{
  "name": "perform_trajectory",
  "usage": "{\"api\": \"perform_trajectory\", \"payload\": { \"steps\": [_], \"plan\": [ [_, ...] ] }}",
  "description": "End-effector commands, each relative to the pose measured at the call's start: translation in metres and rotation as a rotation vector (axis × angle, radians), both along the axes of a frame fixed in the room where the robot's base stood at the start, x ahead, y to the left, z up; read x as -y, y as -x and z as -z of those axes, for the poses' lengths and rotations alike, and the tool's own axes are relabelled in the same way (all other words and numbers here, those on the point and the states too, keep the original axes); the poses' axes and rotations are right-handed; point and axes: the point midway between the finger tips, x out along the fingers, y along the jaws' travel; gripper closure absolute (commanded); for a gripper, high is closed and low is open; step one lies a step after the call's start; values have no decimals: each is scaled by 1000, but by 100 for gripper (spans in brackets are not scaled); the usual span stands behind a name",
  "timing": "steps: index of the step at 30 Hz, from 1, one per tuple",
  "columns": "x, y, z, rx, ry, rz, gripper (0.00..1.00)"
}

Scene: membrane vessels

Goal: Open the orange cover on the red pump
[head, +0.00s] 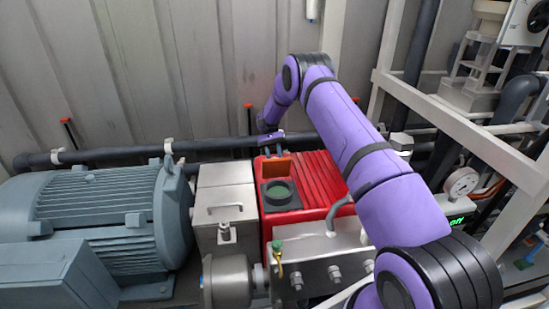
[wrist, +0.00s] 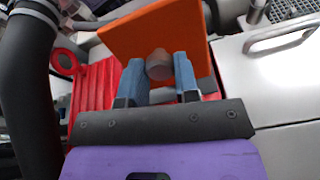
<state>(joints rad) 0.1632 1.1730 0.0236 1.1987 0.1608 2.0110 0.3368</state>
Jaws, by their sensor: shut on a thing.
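The red pump (head: 318,178) is a ribbed red block in the middle of the head view; its ribbed top also shows in the wrist view (wrist: 93,100). The orange cover (head: 276,167) stands raised behind a dark square frame with a green round opening (head: 279,193) on the pump's top. In the wrist view the orange cover (wrist: 190,32) is a tilted flat plate with a grey round knob (wrist: 159,64). My gripper (wrist: 159,72) has its blue fingers on both sides of that knob, shut on it. In the head view my gripper (head: 272,160) is small, behind the cover.
A large grey-blue motor (head: 95,215) fills the left. A silver box with a handle (head: 226,205) stands beside the pump. A dark pipe (head: 120,154) runs along the back wall. A white frame (head: 460,140) and a gauge (head: 461,183) are at the right.

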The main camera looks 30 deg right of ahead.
Motion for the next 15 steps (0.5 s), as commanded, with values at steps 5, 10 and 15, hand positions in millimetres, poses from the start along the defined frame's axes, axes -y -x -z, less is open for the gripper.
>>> {"api": "perform_trajectory", "payload": {
  "steps": [5, 10, 15],
  "plan": [
    [0, 0, 0, 2, 0, 1, 48],
    [0, 0, 0, 1, 0, 0, 45],
    [0, 0, 0, 7, 2, 0, 45]
  ]
}}
